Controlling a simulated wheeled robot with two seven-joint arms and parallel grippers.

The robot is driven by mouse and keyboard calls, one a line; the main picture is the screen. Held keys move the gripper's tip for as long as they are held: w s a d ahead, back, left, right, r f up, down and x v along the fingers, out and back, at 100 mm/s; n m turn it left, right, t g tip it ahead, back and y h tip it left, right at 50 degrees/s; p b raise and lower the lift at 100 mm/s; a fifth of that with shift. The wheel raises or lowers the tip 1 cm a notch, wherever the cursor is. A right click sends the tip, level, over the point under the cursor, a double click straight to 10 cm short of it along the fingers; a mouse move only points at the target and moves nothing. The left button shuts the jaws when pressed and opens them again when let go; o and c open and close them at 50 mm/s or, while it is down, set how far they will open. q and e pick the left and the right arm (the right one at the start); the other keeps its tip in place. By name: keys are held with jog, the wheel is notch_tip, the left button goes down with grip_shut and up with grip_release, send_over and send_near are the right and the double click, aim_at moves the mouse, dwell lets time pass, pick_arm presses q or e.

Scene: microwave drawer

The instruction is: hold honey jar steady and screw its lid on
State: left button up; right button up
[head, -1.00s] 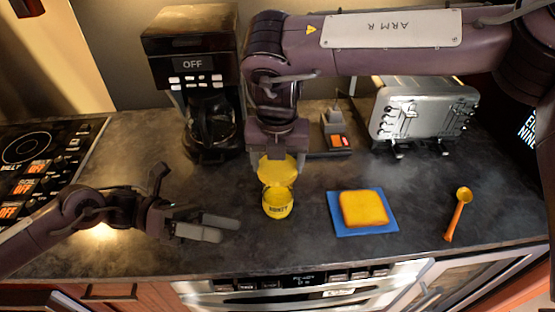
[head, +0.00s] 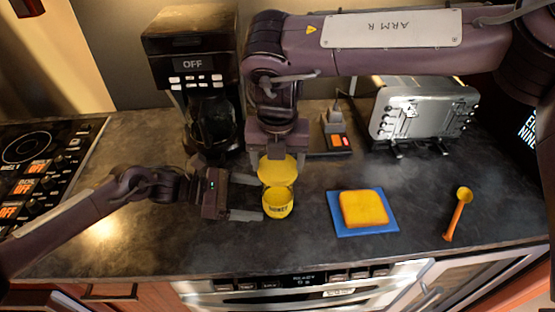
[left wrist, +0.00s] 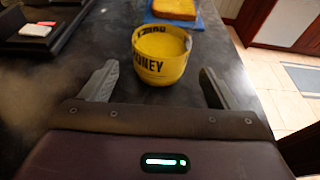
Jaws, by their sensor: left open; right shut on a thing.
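The yellow honey jar (head: 278,208) stands upright on the dark counter. Its open top and black lettering show in the left wrist view (left wrist: 161,65). The yellow lid (head: 278,171) is held above the jar by my right gripper (head: 277,156), apart from the rim and slightly behind it in the head view. The right fingertips are partly hidden by the arm and lid. My left gripper (head: 258,198) is open, just left of the jar. In the left wrist view the jar is centred just ahead of its two spread fingers, with gaps on both sides.
A blue mat (head: 339,222) with bread (head: 364,209) lies right of the jar, and an orange dipper (head: 457,216) farther right. A coffee maker (head: 195,85) and toaster (head: 424,112) stand at the back. A stove (head: 40,165) is at left. The counter's front strip is clear.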

aim_at(273, 200)
pick_arm(q)
jog(key=shift+x, duration=2.85)
jog(key=shift+a, duration=0.1)
jog(key=c, duration=0.7)
jog(key=shift+o, duration=0.2)
